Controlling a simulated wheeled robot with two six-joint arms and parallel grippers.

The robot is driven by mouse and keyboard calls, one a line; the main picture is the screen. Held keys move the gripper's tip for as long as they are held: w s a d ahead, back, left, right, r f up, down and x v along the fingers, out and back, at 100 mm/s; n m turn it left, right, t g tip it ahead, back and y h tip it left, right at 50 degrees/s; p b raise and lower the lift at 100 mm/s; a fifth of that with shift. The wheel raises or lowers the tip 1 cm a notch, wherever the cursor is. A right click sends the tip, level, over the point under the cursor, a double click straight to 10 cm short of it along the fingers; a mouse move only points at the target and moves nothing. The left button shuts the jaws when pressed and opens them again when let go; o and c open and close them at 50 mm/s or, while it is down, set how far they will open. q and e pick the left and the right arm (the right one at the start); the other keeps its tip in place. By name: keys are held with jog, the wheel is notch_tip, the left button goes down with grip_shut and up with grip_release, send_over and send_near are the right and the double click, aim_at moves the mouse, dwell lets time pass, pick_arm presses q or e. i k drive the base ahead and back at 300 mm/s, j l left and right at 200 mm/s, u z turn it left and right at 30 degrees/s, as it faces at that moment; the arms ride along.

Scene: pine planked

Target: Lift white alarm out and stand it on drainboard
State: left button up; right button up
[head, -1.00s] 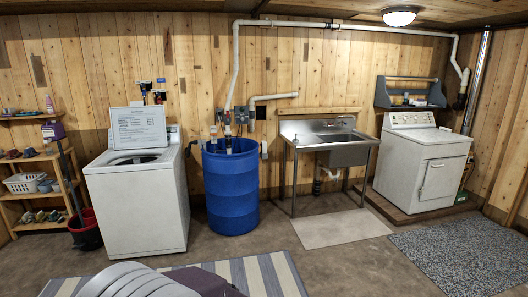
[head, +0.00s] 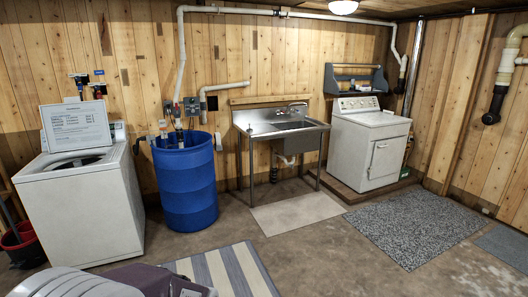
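The steel sink unit stands against the back wall, with its flat drainboard (head: 256,128) on the left and its basin (head: 291,125) on the right. The drainboard looks bare. I cannot make out a white alarm anywhere; the inside of the basin is mostly hidden at this angle and distance. Neither of my grippers is in view. Only parts of my own body show at the bottom left.
A white washer (head: 82,203) with its lid up and a blue barrel (head: 186,182) stand left of the sink. A white dryer (head: 368,148) stands right on a low platform. A beige mat (head: 297,212), a striped rug (head: 225,272) and a grey rug (head: 418,225) lie on open floor.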

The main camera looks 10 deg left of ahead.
aim_at(217, 135)
jog(key=i+j+u, duration=0.1)
jog(key=i, duration=0.7)
jog(key=i+j, duration=0.15)
jog(key=i, duration=0.65)
jog(key=i+j+u, duration=0.15)
jog(key=i, duration=0.7)
jog(key=i+u, duration=0.1)
jog(key=i, duration=0.7)
jog(key=i+l+u, duration=0.1)
jog(key=i, duration=0.7)
jog(key=i+l, duration=0.15)
jog(key=i, duration=0.65)
jog(key=i+l+u, duration=0.15)
jog(key=i, duration=0.7)
